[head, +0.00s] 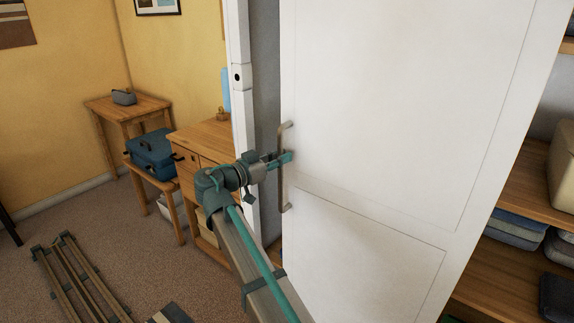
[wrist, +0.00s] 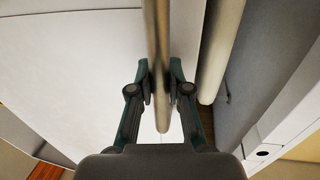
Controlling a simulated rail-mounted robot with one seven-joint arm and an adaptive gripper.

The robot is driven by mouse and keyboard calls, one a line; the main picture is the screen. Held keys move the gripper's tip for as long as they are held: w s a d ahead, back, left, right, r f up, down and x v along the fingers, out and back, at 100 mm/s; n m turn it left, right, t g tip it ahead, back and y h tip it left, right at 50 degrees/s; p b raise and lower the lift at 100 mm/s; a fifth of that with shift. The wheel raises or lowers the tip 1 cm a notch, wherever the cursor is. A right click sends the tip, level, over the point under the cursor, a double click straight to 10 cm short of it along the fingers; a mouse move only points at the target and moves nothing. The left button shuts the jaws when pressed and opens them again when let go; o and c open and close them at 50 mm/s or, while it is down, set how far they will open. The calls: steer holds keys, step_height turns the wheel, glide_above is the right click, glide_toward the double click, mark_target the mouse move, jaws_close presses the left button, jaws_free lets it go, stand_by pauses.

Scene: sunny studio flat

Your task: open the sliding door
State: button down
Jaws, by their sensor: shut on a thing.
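The sliding door (head: 390,110) is a large white panel in the head view. A gap shows between its left edge and the white door frame (head: 239,100). A long bar handle (head: 284,190) stands upright near the door's left edge. My gripper (head: 286,159) is at the middle of the handle, its fingers on either side of the bar. In the wrist view, my gripper (wrist: 160,82) is shut on the handle (wrist: 158,30), which runs between the two fingers. The white door panel (wrist: 70,60) fills the left of that view.
Shelves with folded cloth (head: 518,235) show to the right of the door. A wooden cabinet (head: 195,150) stands left of the door frame. A blue case (head: 152,155) sits on a low stand. Rails or slats (head: 80,275) lie on the carpet at lower left.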

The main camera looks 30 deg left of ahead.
steer(key=c, duration=1.1)
jaws_free()
steer(key=shift+s, duration=0.1)
steer(key=v, duration=1.2)
